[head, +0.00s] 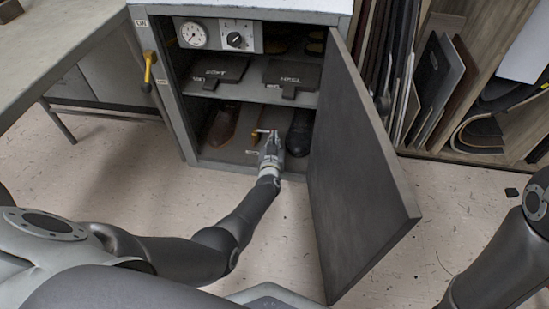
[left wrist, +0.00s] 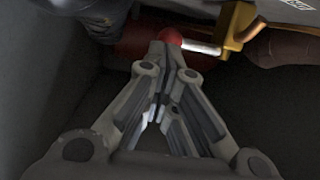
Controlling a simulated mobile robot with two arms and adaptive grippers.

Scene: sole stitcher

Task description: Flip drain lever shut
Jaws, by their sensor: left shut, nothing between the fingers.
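In the head view the small lever (head: 262,131) is low inside the open cabinet, between the brown and black shoes. My left gripper (left wrist: 170,50) is shut and empty, its fingertips right at the knob; whether they touch it I cannot tell. In the head view the left gripper (head: 270,140) reaches into the lower compartment and partly covers the lever. My right gripper is out of view.
The dark cabinet door (head: 355,160) stands open to the right of my left arm. A shelf with black pads (head: 290,75) is above the gripper. A brown shoe (head: 223,125) and a black shoe (head: 300,132) flank it. A yellow handle (head: 149,68) is on the cabinet's left frame.

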